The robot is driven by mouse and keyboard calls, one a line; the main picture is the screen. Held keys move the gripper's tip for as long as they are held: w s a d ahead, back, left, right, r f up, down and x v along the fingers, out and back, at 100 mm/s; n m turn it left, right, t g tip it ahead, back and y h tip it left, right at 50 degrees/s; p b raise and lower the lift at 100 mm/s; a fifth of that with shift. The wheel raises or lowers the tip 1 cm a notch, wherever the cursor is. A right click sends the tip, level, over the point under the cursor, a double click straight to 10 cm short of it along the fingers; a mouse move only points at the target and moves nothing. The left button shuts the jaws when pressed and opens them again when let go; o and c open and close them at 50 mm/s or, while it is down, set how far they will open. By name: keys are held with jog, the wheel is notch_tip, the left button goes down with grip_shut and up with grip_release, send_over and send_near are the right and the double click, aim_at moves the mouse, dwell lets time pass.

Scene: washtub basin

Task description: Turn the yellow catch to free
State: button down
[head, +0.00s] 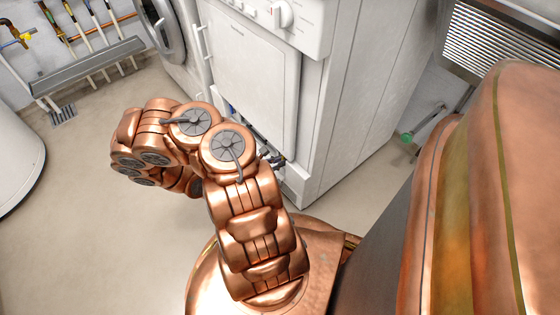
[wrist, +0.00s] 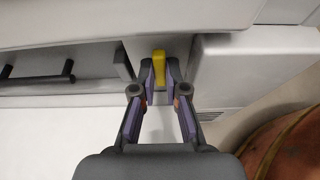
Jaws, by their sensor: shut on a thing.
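The yellow catch (wrist: 159,66) is a small upright tab on the front of a white appliance in the wrist view. My gripper (wrist: 160,78) has dark fingers with purple pads, and its fingertips are closed on the catch, one on each side. The catch's lower part is hidden between the fingertips. In the head view my copper arm hides the catch and most of the gripper, beside the lower front of the white appliance (head: 255,75).
A dark bar handle (wrist: 38,75) lies left of the catch. A white block-like panel (wrist: 245,70) stands close on the right. In the head view a round-door machine (head: 165,35) stands beside the appliance, and a white cylinder (head: 15,150) at far left. Floor between is clear.

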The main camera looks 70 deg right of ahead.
jog(key=shift+s+r, duration=0.15)
jog(key=shift+s, duration=0.1)
jog(key=c, duration=1.5)
grip_release()
jog(key=o, duration=0.3)
jog(key=shift+w, duration=0.1)
jog(key=shift+w+a, duration=0.1)
jog(key=shift+v, duration=3.85)
